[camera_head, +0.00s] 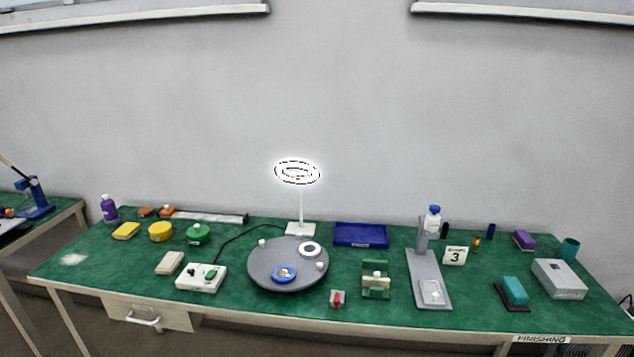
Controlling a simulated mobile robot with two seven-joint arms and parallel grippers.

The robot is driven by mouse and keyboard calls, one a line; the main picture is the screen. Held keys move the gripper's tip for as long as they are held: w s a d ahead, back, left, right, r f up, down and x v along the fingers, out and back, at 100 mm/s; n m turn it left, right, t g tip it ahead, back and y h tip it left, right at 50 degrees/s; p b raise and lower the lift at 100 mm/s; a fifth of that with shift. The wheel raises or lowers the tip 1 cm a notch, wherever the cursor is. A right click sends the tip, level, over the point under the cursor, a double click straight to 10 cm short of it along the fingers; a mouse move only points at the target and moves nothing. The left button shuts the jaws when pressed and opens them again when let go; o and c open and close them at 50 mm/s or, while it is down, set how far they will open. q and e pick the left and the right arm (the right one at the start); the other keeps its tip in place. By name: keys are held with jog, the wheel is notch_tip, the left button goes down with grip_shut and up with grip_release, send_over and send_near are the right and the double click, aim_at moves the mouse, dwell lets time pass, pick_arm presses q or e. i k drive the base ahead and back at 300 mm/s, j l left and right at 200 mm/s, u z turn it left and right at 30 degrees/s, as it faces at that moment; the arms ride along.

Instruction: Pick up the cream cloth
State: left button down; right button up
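The cream cloth (170,263) appears as a small folded, block-like pad lying flat on the green bench top, left of centre near the front. It lies just behind and left of a white control box and looks uncovered. Neither of my grippers shows in the head view.
The white control box (202,277) and a round grey turntable (262,272) stand to the cloth's right. A green round container (198,234), a yellow round container (160,231) and a yellow pad (126,231) are behind it. The green bench (110,265) is clear to its left, except for a pale patch (73,259).

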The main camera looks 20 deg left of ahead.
aim_at(172, 260)
jog(key=u, duration=1.65)
